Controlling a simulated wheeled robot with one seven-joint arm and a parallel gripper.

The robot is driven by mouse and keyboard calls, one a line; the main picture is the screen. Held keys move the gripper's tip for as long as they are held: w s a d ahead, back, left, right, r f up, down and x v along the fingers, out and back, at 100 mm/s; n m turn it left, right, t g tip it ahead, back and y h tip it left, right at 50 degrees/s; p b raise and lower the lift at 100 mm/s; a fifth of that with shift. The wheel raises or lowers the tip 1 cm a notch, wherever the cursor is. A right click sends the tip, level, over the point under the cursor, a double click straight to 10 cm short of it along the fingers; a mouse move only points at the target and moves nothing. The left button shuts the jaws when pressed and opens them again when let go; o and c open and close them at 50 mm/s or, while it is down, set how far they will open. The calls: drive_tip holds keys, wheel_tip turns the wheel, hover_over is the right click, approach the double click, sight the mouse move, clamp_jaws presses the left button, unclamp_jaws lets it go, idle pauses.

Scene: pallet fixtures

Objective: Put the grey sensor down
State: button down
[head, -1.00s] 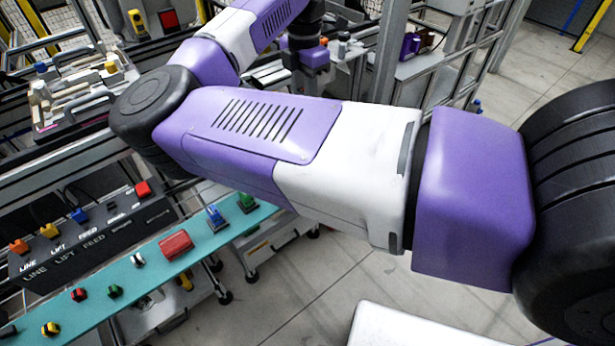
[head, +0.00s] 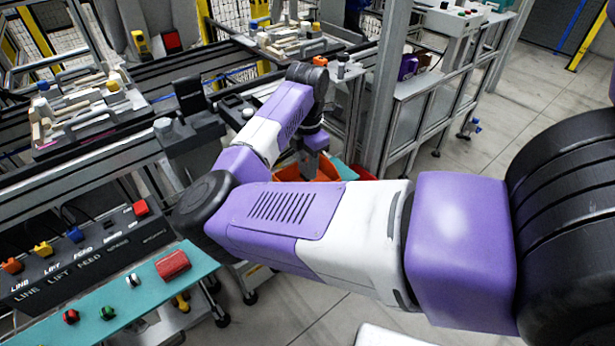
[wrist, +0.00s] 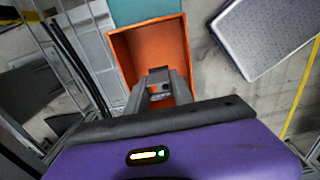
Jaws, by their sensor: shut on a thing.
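My gripper (wrist: 160,93) is shut on the grey sensor (wrist: 158,76), a small dark grey block between the fingertips in the wrist view. It is held over an open orange bin (wrist: 122,58), whose inside shows around the fingers. I cannot tell how far above the bin floor the sensor is. In the head view the orange bin (head: 290,173) shows behind my arm, below the wrist. The fingers and the sensor are largely hidden there.
A teal bin (wrist: 143,10) adjoins the orange one. A conveyor with a pallet of fixtures (head: 85,115) runs at left. A control box (head: 90,255) and a teal shelf (head: 130,300) with buttons stand in front. A metal post (head: 388,80) rises right of the bins.

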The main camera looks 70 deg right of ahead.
drive_tip(key=shift+f, duration=1.9)
drive_tip(key=shift+f, duration=0.1)
drive_tip(key=shift+f+b, duration=0.1)
drive_tip(key=shift+b, duration=0.2)
drive_tip(key=c, duration=1.1)
unclamp_jaws()
